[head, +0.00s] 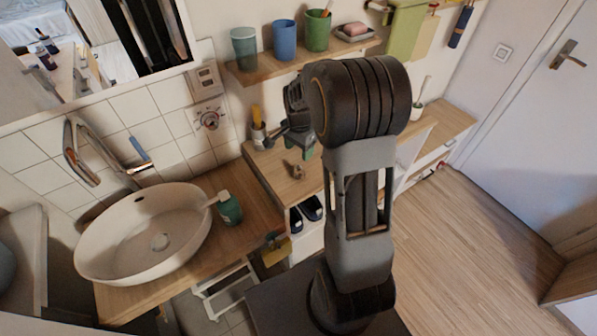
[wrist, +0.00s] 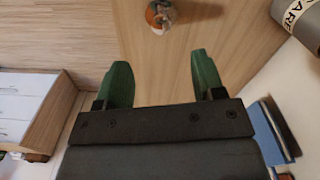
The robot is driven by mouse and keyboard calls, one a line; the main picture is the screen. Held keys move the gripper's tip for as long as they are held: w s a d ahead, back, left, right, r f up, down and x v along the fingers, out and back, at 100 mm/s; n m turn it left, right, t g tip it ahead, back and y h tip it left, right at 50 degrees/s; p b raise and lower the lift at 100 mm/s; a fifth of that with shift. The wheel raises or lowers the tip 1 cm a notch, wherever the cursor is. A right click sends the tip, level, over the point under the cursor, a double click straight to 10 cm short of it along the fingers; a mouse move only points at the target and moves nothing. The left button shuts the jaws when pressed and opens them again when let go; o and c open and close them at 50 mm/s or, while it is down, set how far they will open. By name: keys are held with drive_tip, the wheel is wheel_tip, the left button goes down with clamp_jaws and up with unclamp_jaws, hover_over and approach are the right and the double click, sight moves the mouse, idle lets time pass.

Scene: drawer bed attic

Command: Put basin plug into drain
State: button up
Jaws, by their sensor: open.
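The white oval basin (head: 110,240) stands on the wooden counter at the left in the head view. Its round drain (head: 160,242) shows in the bottom; I cannot tell a separate cover there. A small brownish object (head: 294,170), perhaps the basin plug, lies on the wooden surface right of the basin. A small orange and grey object (wrist: 159,15), which looks like the same one, shows at the top of the wrist view, beyond the fingertips. My gripper (wrist: 159,62) has green fingers spread apart with nothing between them. In the head view my gripper (head: 297,146) is just behind the small object.
A green bottle (head: 230,209) stands on the counter at the basin's right edge. A shelf (head: 275,66) with several cups is above. A brush holder (head: 257,133) stands near my gripper. The wooden floor at right is clear.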

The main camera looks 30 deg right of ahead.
sight(299, 167)
wheel_tip(299, 167, down, 12)
drive_tip(key=shift+w+r+p, duration=0.1)
drive_tip(key=shift+r+p, duration=0.05)
drive_tip(key=shift+p, duration=0.6)
drive_tip(key=shift+c, duration=0.4)
drive_tip(key=c, duration=0.6)
